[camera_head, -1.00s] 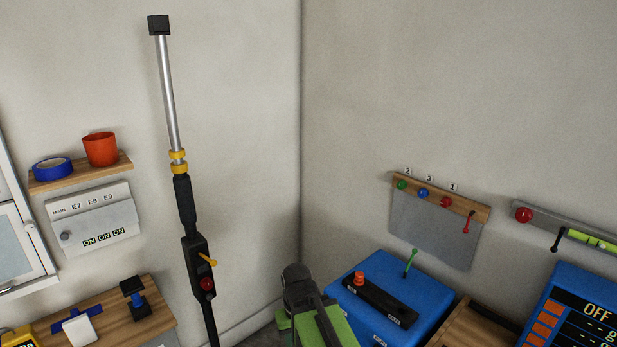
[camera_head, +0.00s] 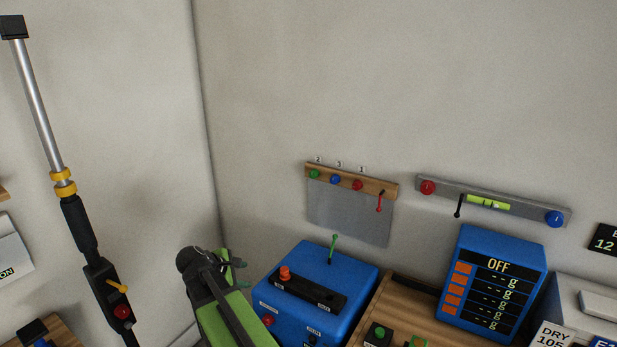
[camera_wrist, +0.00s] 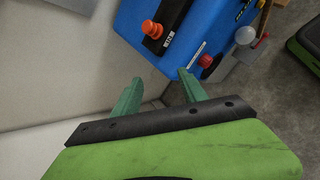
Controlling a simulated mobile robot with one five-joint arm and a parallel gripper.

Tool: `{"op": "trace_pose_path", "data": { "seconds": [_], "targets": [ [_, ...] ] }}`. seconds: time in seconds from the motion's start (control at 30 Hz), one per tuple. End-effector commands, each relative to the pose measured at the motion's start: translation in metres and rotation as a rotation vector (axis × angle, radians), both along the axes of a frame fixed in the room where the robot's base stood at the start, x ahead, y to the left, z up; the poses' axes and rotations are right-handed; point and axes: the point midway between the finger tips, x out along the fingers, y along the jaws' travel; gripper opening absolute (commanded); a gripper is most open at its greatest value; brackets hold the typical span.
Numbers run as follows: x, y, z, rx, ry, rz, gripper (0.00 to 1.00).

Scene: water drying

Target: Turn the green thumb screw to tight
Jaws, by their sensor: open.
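A small round green knob (camera_head: 315,174), which looks like the green thumb screw, sits at the left end of a wooden strip (camera_head: 375,184) on the wall, under a label "2". A blue knob (camera_head: 336,180) and a red knob (camera_head: 358,185) are beside it. A grey sheet (camera_head: 345,215) hangs below the strip. My gripper (camera_head: 240,273) is low and left of the strip, well apart from it. In the wrist view, its two teal fingers (camera_wrist: 160,82) are spread with nothing between them. The green knob does not show there.
A blue box (camera_head: 345,268) with an orange knob (camera_head: 285,272) and an upright green lever (camera_head: 333,248) stands below the strip. A blue scale display (camera_head: 490,280) and a wall rail (camera_head: 505,207) are at right. A tall pole (camera_head: 75,220) stands at left.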

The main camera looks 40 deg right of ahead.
Motion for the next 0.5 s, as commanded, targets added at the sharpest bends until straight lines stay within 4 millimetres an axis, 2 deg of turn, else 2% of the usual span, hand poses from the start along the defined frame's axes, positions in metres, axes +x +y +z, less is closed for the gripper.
{"op": "trace_pose_path", "data": {
  "seconds": [0.03,0.1,0.2,0.3,0.4,0.5],
  "targets": [
    [0.014,-0.046,0.023,-0.163,0.118,0.126,0.50],
    [0.025,-0.102,0.060,-0.403,0.351,0.307,0.50],
    [0.036,-0.159,0.110,-0.679,0.712,0.491,0.50],
    [0.044,-0.193,0.146,-0.854,1.027,0.596,0.50],
    [0.048,-0.209,0.167,-0.945,1.232,0.647,0.50],
    [0.050,-0.214,0.175,-0.978,1.321,0.665,0.50]
  ]
}}
